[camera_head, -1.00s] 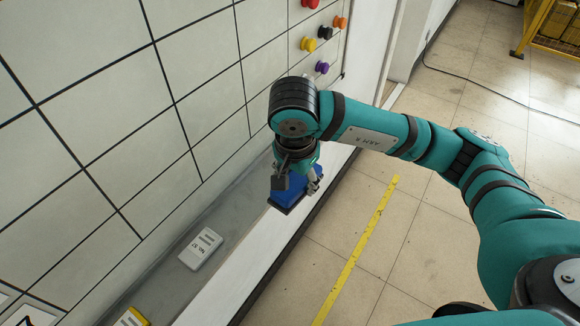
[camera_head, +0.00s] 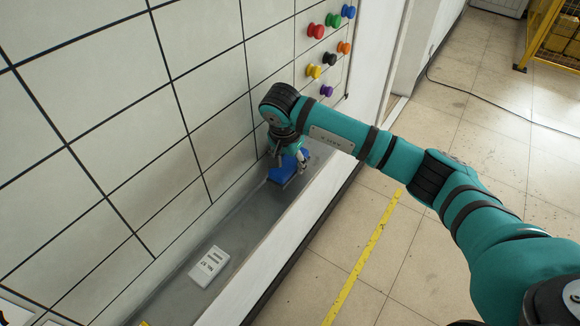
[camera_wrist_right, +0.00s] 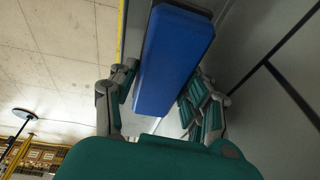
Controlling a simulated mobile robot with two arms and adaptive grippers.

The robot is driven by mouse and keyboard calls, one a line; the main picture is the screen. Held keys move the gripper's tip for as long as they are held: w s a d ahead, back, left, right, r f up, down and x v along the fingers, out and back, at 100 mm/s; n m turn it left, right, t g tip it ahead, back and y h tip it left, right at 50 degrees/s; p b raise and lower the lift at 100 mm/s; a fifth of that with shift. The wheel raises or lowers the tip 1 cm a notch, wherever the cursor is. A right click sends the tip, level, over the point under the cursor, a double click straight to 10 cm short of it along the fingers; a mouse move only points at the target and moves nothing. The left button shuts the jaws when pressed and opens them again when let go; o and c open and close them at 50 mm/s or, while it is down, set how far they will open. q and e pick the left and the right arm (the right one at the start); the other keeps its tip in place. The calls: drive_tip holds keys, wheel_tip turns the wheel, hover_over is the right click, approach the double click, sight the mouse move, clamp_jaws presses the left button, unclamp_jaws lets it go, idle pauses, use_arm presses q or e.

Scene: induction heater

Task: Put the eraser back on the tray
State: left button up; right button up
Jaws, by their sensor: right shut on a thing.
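The blue eraser (camera_head: 284,170) is in my right gripper (camera_head: 287,158), over the grey tray (camera_head: 240,222) that runs along the foot of the tiled board. In the right wrist view the eraser (camera_wrist_right: 172,60) lies between the two fingers of the right gripper (camera_wrist_right: 160,95). It is at or just above the tray surface; I cannot tell whether it touches. My left gripper is not in view.
A white labelled block (camera_head: 209,266) lies on the tray nearer to me. Several coloured round magnets, such as a red one (camera_head: 316,31), sit on the board (camera_head: 130,110) above. The tray between block and eraser is clear. A yellow line (camera_head: 363,255) marks the floor.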

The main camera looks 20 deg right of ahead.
sight(290, 170)
wheel_tip(290, 170, down, 2)
drive_tip(key=shift+s+f+p, duration=0.1)
drive_tip(key=shift+f+p, duration=0.15)
drive_tip(key=shift+p, duration=0.35)
drive_tip(key=shift+f, duration=0.45)
drive_tip(key=shift+f, duration=0.15)
drive_tip(key=o, duration=0.7)
drive_tip(key=shift+o, duration=0.2)
